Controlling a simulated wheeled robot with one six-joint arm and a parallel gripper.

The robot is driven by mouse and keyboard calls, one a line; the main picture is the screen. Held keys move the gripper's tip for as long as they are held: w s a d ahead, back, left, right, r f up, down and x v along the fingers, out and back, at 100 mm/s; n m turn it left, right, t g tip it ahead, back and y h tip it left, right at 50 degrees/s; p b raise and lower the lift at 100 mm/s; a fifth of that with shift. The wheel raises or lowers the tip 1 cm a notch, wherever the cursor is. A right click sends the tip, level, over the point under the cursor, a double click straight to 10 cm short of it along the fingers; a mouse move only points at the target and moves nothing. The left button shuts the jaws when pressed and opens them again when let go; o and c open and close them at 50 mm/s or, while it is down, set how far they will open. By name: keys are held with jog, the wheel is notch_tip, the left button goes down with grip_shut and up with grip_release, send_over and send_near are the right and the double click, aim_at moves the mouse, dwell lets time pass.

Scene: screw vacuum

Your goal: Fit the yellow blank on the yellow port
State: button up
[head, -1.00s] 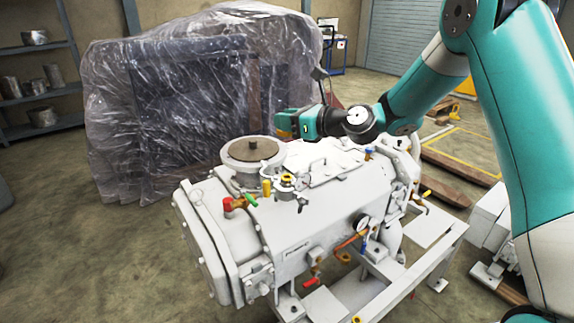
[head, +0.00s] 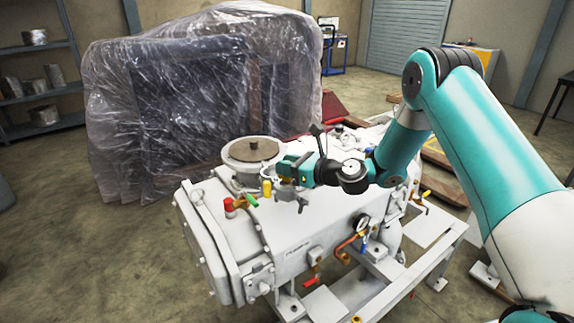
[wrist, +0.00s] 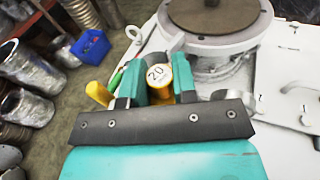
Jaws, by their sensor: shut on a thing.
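My gripper (head: 285,170) is over the top of the pale grey pump housing, just right of the round flange. In the wrist view its fingers (wrist: 156,90) are shut on the yellow blank (wrist: 182,74), which has a white round face marked 20. In the head view the gripper mostly covers the blank and the spot with the yellow port and its clamp. Grey metal clamp parts (head: 301,206) show below the gripper. I cannot tell whether the blank touches the port.
A yellow upright cap (head: 267,189) stands close left of the gripper. The large round flange (head: 252,152) rises close behind. A plastic-wrapped crate (head: 200,100) stands beyond the pump.

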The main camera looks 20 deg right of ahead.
jog(key=shift+f, duration=0.15)
jog(key=o, duration=0.9)
jog(key=shift+o, duration=0.2)
jog(key=b+v, duration=0.3)
jog(key=v, duration=0.8)
jog(key=s+a+r+n+g, duration=0.3)
jog(key=s+a+n+g, duration=0.3)
jog(key=n, duration=0.4)
jog(key=s+a+r+n+g, duration=0.3)
jog(key=s+a+r+n, duration=0.1)
jog(key=s+a+n, duration=0.45)
jog(key=s+d+r+n+g+h, duration=0.1)
jog(key=s+n+h, duration=0.2)
jog(key=s+n, duration=0.5)
jog(key=s+d+r+n+g+h, duration=0.1)
jog(key=s+n+g+h, duration=0.1)
jog(key=s+n, duration=0.6)
jog(key=shift+s+d+h, duration=0.25)
jog(key=shift+d+h, duration=0.05)
jog(key=shift+h, duration=0.5)
